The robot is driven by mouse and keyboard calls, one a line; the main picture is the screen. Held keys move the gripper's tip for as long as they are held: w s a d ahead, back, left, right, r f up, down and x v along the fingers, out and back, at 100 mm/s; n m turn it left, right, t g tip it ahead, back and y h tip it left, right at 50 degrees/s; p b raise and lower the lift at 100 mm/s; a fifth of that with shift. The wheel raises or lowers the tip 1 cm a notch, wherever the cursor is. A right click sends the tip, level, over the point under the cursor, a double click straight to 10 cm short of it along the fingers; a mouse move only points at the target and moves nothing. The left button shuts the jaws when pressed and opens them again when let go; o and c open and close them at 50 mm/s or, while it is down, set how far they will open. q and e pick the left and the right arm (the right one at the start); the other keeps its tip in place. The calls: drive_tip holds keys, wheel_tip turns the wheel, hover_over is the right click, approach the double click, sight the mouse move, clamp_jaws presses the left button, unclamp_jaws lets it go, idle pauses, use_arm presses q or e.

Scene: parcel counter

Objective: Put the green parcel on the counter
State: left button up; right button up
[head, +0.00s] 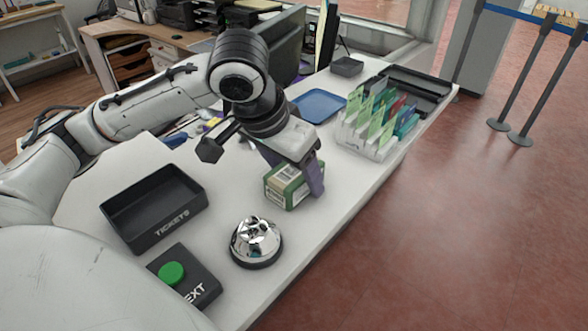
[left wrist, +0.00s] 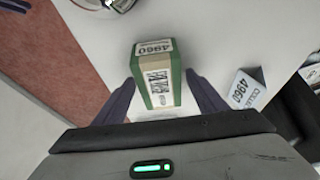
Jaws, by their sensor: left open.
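The green parcel (head: 284,190) rests on the white counter (head: 330,197), with a tan band and white labels. In the left wrist view the green parcel (left wrist: 158,85) reads 4960 and lies between my fingers. My left gripper (head: 300,178) is over the parcel, with a purple finger down on its right side. In the left wrist view my left gripper (left wrist: 165,103) is open, one dark purple finger on each side of the parcel; whether they touch it is unclear. My right gripper is not in view.
A silver bell (head: 256,241), a black tickets tray (head: 155,208) and a green-button box (head: 185,277) stand in front. Behind are a card rack (head: 372,130) and a blue tray (head: 319,106). A folded 4960 card (left wrist: 245,91) lies beside the parcel.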

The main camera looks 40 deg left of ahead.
use_arm(q)
drive_tip(key=p+v, duration=0.2)
drive_tip(key=v, duration=0.9)
drive_tip(key=shift+w+d+r, duration=0.1)
drive_tip(key=shift+s+r, duration=0.3)
drive_tip(key=shift+r, duration=0.2)
